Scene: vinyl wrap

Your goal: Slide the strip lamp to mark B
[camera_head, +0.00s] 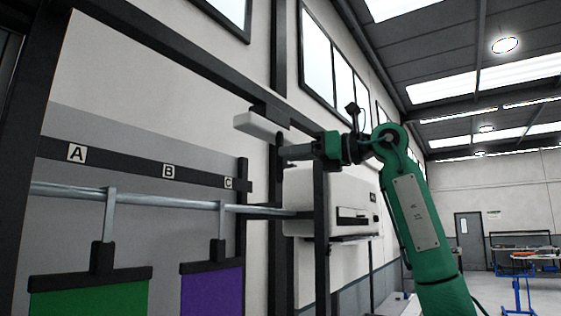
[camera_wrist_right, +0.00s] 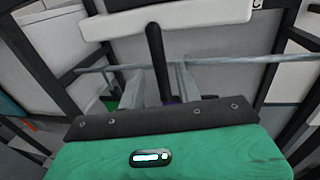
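The strip lamp (camera_head: 258,126) is a white bar, seen nearly end-on below a dark carrier on the upper beam, near mark C (camera_head: 228,183). In the right wrist view a long white bar (camera_wrist_right: 190,17) crosses the top, with a dark rod hanging from it. Mark B (camera_head: 168,171) is a white plate on the dark label strip, further left. My right gripper (camera_head: 283,152) points left at the rod just under the lamp. In the wrist view the rod stands at its grey fingers (camera_wrist_right: 168,84); whether they press on it is unclear. My left gripper is not in view.
Mark A (camera_head: 76,152) is at the left of the label strip. A metal rail (camera_head: 155,201) carries a green panel (camera_head: 90,298) and a purple panel (camera_head: 212,290) on hangers. A white machine (camera_head: 335,190) and dark posts stand close to my right arm.

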